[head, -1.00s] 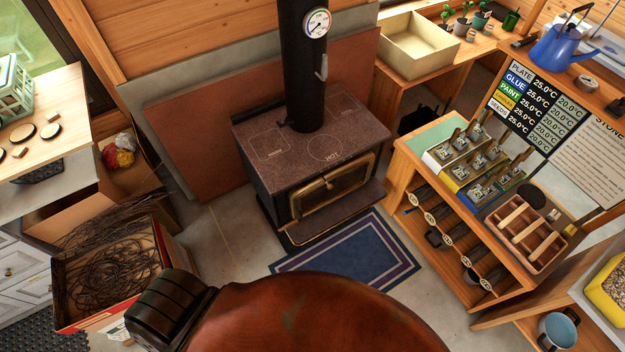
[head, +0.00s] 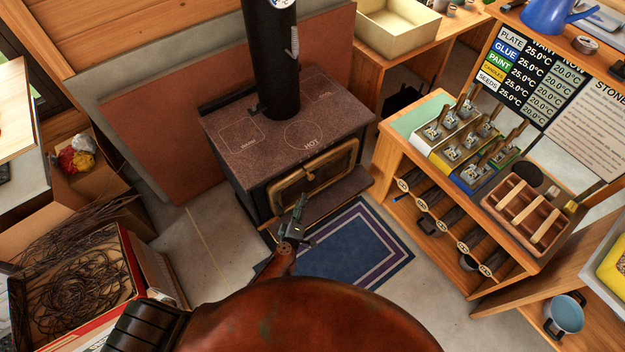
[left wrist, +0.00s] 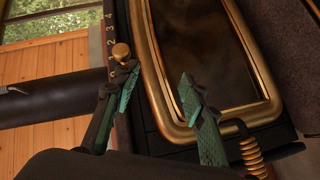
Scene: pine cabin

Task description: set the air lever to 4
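The black wood stove (head: 290,150) stands in the middle of the head view, with its brass-framed door (head: 315,175) facing my side. In the left wrist view, the air lever's brass knob (left wrist: 121,52) shows beside a strip of numerals (left wrist: 110,32) along the stove's edge. My left gripper (head: 297,222) is low in front of the stove. In the left wrist view its green-padded fingers (left wrist: 158,84) are apart, with the knob at the tip of the left finger; contact is unclear. My right gripper is out of view.
A coiled brass door handle (left wrist: 250,155) is close to the right finger. The black flue pipe (head: 272,60) rises from the stove. A blue rug (head: 345,255) lies in front. A box of twigs (head: 75,285) is at left and a wooden shelf unit (head: 400,150) at right.

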